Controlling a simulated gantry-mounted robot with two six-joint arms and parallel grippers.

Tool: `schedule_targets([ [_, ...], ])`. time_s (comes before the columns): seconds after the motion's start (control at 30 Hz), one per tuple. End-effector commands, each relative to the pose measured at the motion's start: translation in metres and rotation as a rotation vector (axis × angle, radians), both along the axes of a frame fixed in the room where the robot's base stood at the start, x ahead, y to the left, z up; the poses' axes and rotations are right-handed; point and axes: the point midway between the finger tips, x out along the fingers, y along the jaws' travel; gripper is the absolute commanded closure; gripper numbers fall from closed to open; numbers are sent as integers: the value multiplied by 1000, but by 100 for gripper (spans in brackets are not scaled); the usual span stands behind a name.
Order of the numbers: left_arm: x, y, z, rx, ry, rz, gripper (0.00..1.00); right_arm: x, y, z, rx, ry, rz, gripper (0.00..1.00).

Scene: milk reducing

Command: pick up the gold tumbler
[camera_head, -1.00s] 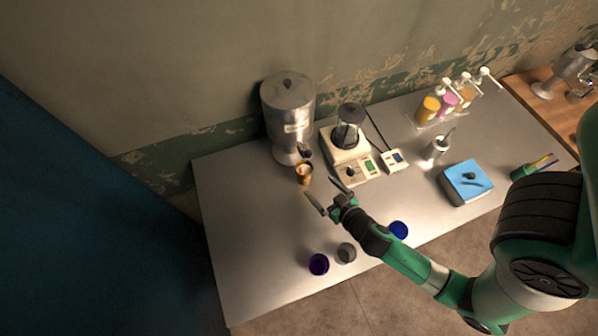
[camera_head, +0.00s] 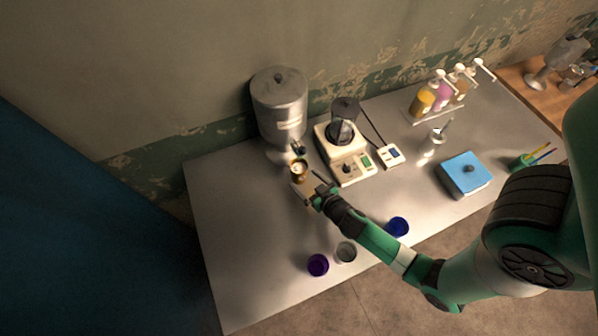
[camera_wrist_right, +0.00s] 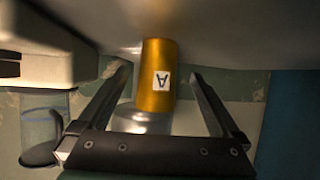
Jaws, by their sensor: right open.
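The gold tumbler (camera_head: 299,171) stands upright on the table below the tap of the metal dispenser (camera_head: 281,112). Its inside looks pale from above. In the right wrist view the gold tumbler (camera_wrist_right: 157,78) carries a white label with an "A" and shows beyond and between the fingers, which do not touch it. My right gripper (camera_head: 306,184) is open, close to the tumbler on its near right side; it also shows open in the right wrist view (camera_wrist_right: 163,90). My left gripper is not in view.
A scale-like device (camera_head: 345,158) with a dark jar stands right of the tumbler. A purple cup (camera_head: 317,265), a grey cup (camera_head: 346,251) and a blue cup (camera_head: 398,227) stand near the front edge. A blue box (camera_head: 465,174) is further right. The table's left part is clear.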

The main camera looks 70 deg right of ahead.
Motion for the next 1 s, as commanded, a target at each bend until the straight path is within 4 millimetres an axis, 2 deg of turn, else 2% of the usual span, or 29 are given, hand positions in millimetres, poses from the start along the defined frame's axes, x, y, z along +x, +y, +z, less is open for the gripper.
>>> schedule_targets([
  [0.23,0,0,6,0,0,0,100,24,-21,-10,0,-1,-3,0],
  [0.3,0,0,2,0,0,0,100,32,-26,-17,0,-2,0,0],
  [0.6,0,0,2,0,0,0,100,37,-29,-20,1,-1,0,0],
  [1.0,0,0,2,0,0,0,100,37,-29,-20,0,0,0,72],
])
